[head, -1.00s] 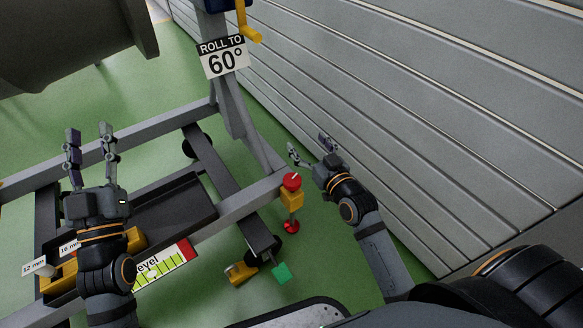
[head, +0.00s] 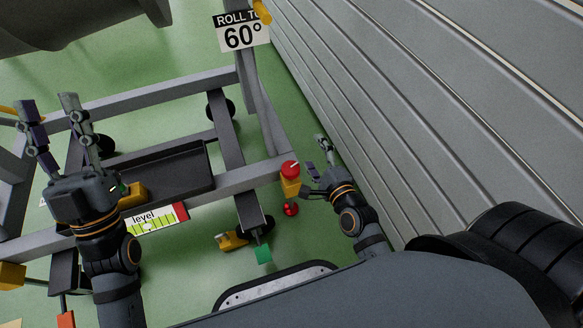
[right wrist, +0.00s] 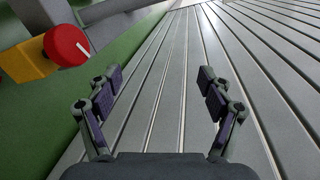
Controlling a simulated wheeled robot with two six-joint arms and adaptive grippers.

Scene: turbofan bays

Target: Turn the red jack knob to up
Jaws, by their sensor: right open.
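The red jack knob (head: 290,169) sits on top of a yellow jack body (head: 290,188) at the corner of the grey frame. A white line marks its top. In the right wrist view the red knob (right wrist: 67,45) is at the upper left, outside the jaws. My right gripper (head: 317,155) is just right of the knob, apart from it. It also shows in the right wrist view (right wrist: 160,85), open and empty, with its fingers spread before the grey wall. My left gripper (head: 46,110) is at the far left, open and empty, its fingers pointing up the picture.
A grey slatted wall (head: 420,110) stands close to the right of my right arm. The grey frame (head: 150,90) fills the left and middle, with a level gauge (head: 155,219) and a "ROLL TO 60°" sign (head: 242,32). Green floor shows below the knob.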

